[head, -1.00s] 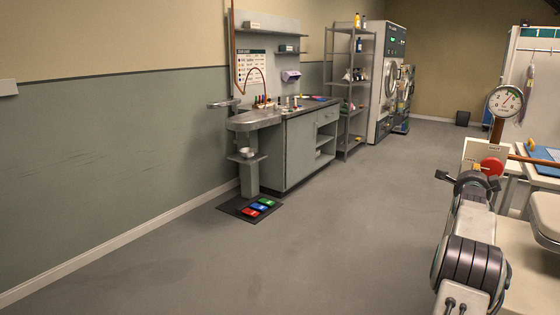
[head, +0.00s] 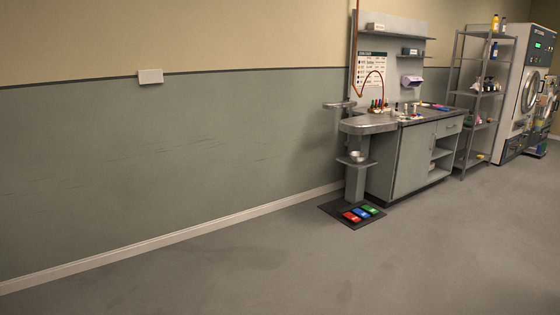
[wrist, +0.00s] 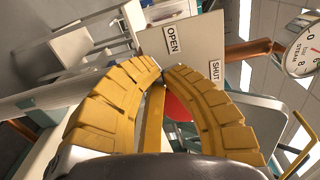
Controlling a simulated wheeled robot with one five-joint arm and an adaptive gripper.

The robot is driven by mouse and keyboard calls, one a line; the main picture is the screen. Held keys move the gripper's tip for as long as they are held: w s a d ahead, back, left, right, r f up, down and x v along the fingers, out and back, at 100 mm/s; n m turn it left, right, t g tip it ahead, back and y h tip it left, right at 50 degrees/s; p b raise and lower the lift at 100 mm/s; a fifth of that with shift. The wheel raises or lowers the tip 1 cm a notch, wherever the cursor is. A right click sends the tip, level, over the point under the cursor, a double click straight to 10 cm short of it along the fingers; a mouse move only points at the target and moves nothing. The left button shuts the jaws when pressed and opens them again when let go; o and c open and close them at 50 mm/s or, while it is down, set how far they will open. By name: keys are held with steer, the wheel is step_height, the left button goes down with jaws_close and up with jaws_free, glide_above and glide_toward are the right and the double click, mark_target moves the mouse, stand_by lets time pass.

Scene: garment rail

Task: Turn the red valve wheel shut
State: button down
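In the wrist view, part of the red valve wheel (wrist: 177,108) shows behind my gripper (wrist: 163,74). My two ribbed yellow fingers bow outward and come together at their tips, in front of the wheel. A thin yellow bar (wrist: 153,118) runs between the fingers; I cannot tell whether they touch it. Most of the wheel is hidden by the right finger. A pale plate behind carries an OPEN label (wrist: 172,40) and a SHUT label (wrist: 215,72). The head view shows neither the wheel nor my gripper.
A steam gauge (wrist: 304,52) and a copper pipe (wrist: 249,50) are at the wrist view's upper right. The head view has a sink unit (head: 368,124), a cabinet (head: 412,160), coloured pedals (head: 361,213) on a mat, and a shelf rack (head: 484,95). The floor in front is clear.

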steer(key=shift+w+a+r, duration=0.1)
steer(key=shift+w+r, duration=0.05)
steer(key=shift+r, duration=1.15)
steer(key=shift+r+p, duration=0.25)
steer(key=shift+p, duration=0.05)
steer(key=shift+s+r+p, duration=0.2)
steer(key=shift+s+p, duration=0.1)
steer(key=shift+p, duration=0.05)
steer(key=shift+w+r, duration=0.15)
steer(key=shift+w, duration=0.05)
stand_by(0.4)
